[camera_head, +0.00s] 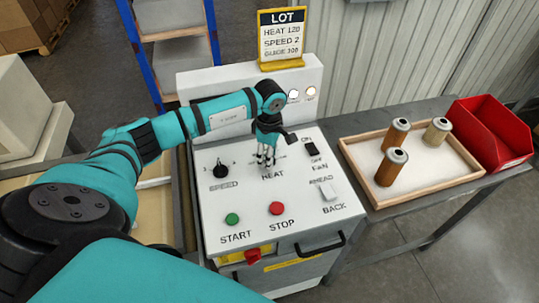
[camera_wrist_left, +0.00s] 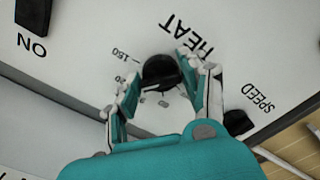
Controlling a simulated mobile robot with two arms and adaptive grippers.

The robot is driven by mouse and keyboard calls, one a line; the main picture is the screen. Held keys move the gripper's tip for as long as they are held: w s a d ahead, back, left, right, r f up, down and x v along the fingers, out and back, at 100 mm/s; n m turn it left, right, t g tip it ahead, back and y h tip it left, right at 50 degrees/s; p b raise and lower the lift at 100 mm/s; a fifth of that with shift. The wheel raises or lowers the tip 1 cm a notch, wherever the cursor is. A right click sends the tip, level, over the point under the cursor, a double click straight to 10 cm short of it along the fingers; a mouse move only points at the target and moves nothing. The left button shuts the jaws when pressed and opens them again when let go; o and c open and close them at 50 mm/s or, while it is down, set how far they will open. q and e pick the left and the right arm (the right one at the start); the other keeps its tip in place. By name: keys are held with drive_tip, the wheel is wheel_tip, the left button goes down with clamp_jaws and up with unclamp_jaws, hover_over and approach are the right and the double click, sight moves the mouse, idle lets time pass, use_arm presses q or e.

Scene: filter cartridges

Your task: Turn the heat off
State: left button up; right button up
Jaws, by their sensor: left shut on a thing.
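My left gripper (camera_head: 266,154) reaches down onto the panel just above the word HEAT. In the left wrist view its two fingers (camera_wrist_left: 159,78) are shut on the round black HEAT knob (camera_wrist_left: 160,70), one finger on each side. Printed scale numbers, one reading 150, show beside the knob; the knob's pointer is not clear. In the head view the fingers mostly hide the knob. The white control panel (camera_head: 240,200) also carries the SPEED knob (camera_head: 221,171), a green START button (camera_head: 232,219) and a red STOP button (camera_head: 277,209). My right gripper is not in view.
A black FAN switch (camera_head: 308,146) and a white AHEAD/BACK switch (camera_head: 328,190) are right of the gripper. A LOT sign (camera_head: 282,36) reads HEAT 120. A wooden-rimmed tray (camera_head: 440,189) with three cartridges and a red bin (camera_head: 490,135) stand at right.

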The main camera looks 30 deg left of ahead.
use_arm(q)
drive_tip(key=shift+f+n+b, duration=0.15)
drive_tip(key=shift+n+b, duration=0.85)
drive_tip(key=shift+n, duration=0.2)
drive_tip(key=n+b, duration=0.1)
drive_tip(key=n, duration=0.1)
drive_tip(key=shift+w+n+b, duration=0.1)
drive_tip(key=shift+n+b, duration=0.2)
drive_tip(key=shift+n, duration=0.1)
drive_tip(key=n+b, duration=0.1)
drive_tip(key=n, duration=0.1)
drive_tip(key=shift+a+n, duration=0.1)
drive_tip(key=shift+n, duration=0.3)
drive_tip(key=n+b, duration=0.2)
drive_tip(key=n, duration=0.1)
drive_tip(key=shift+n, duration=0.3)
drive_tip(key=n+b, duration=0.1)
drive_tip(key=n, duration=0.2)
drive_tip(key=shift+a+n, duration=0.1)
drive_tip(key=shift+n, duration=0.2)
drive_tip(key=n, duration=0.2)
drive_tip(key=shift+n+b, duration=0.3)
drive_tip(key=shift+n, duration=0.1)
drive_tip(key=n, duration=0.5)
drive_tip(key=shift+a+r+b, duration=0.15)
drive_tip(key=shift+r+b, duration=0.05)
drive_tip(key=shift+b, duration=0.15)
drive_tip(key=shift+n, duration=0.4)
